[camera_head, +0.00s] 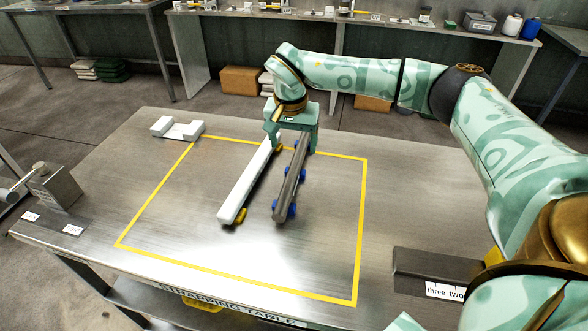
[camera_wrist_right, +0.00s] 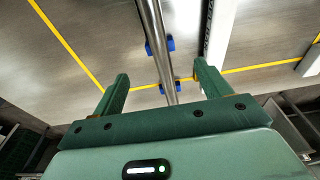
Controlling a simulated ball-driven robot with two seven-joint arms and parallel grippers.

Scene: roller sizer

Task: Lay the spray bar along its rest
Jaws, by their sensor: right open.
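A dark metal tube with blue fittings, which looks like the spray bar (camera_head: 290,182), lies lengthwise inside the yellow outline on the table. It also shows in the right wrist view (camera_wrist_right: 152,22). A long white bar with yellow parts at its ends (camera_head: 246,186) lies beside it on the left, nearly parallel and apart. I cannot tell whether this is the rest. My right gripper (camera_head: 292,135) is open over the far end of the tube. In the right wrist view the tube runs between its spread fingers (camera_wrist_right: 161,82), with a gap on each side. My left gripper is not in view.
A white bracket (camera_head: 178,129) sits at the table's far left corner. A grey block (camera_head: 62,186) stands at the left edge. A dark block with a number label (camera_head: 425,268) is at the right. The table (camera_head: 180,262) is clear in front of the bars.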

